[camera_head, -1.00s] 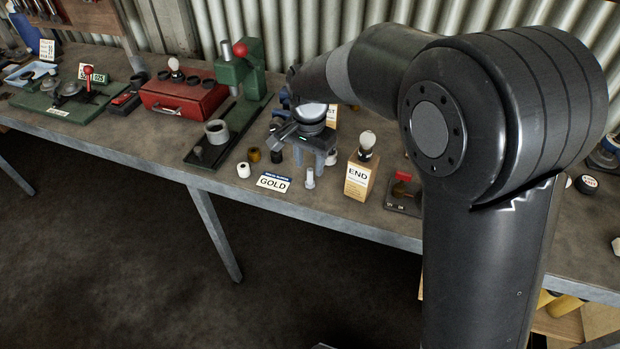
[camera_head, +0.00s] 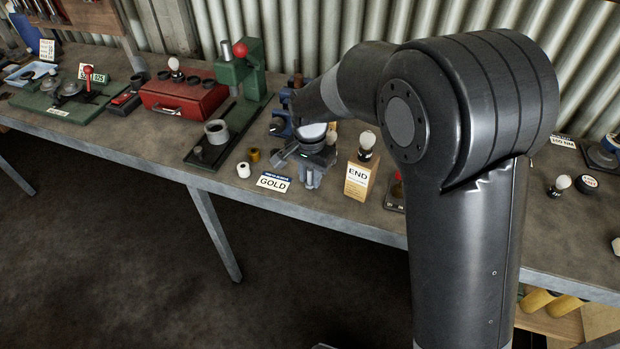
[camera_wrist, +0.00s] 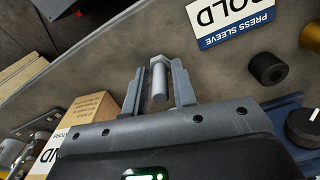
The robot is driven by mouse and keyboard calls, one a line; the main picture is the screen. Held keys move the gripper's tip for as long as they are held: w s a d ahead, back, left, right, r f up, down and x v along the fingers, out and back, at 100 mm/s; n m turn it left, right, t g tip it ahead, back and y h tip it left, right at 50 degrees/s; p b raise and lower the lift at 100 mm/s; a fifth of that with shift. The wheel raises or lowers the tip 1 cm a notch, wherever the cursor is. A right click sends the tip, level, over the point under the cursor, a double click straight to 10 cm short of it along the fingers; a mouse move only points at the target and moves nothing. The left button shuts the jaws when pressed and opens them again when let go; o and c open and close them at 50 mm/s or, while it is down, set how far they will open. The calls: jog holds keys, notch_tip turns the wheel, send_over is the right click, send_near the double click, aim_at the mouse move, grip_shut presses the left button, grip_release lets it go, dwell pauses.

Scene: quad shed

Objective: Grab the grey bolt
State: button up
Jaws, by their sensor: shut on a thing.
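The grey bolt (camera_wrist: 158,80) shows in the wrist view with its head toward the top of the picture and its shank running down between my fingers. My gripper (camera_wrist: 160,82) is shut on the bolt, with one finger on each side of it. In the head view my gripper (camera_head: 311,178) is low over the bench, just right of the GOLD label. The bolt is hard to make out there, as the fingers cover it.
A box marked END (camera_head: 358,180) stands close on the right. A green press (camera_head: 238,75) stands behind left. The bench's front edge is near.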

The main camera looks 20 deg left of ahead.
grip_shut()
jog(key=shift+r, duration=0.1)
